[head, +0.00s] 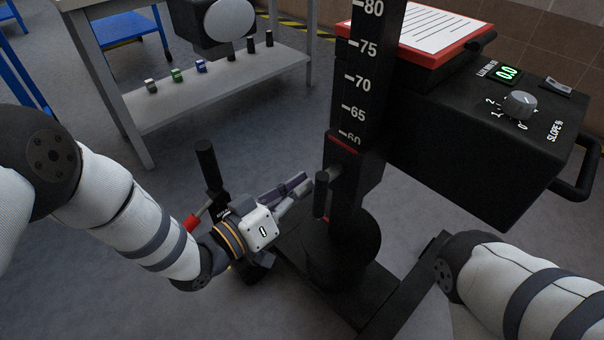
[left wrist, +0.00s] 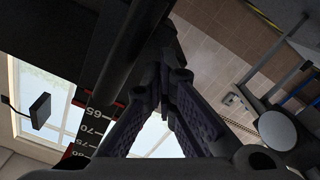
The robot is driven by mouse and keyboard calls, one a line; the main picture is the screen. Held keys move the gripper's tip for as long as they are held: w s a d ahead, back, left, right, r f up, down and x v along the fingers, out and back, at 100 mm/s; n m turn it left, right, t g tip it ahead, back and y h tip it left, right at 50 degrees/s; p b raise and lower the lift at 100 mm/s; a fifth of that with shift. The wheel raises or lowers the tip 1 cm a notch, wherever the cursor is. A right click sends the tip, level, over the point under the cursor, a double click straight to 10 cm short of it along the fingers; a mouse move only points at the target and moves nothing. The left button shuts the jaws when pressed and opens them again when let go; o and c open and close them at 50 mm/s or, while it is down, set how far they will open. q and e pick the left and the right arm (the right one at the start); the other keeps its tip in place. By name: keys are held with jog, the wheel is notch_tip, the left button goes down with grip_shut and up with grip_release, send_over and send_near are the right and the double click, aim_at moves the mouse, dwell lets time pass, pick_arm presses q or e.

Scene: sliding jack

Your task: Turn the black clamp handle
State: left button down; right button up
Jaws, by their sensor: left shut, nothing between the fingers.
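The black clamp handle (head: 321,194) is a short upright cylinder on the side of the black post (head: 362,90), just below the red line at the foot of the white scale. My left gripper (head: 303,183) is shut and empty, its fingertips just left of the handle's upper part. I cannot tell whether they touch it. In the left wrist view the fingers (left wrist: 164,78) come together at their tips. A dark bar (left wrist: 133,55) runs close beside them there; I cannot tell whether it is the handle. My right gripper is out of view.
A black control box (head: 480,140) with a knob and green display juts out right of the post. Another upright black grip (head: 208,165) stands just behind my left wrist. A grey bench (head: 225,92) with small items is behind. Grey floor lies open between.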

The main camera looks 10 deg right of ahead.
pick_arm(q)
jog(key=p+v, duration=0.3)
jog(key=v, duration=0.5)
jog(key=shift+w, duration=0.1)
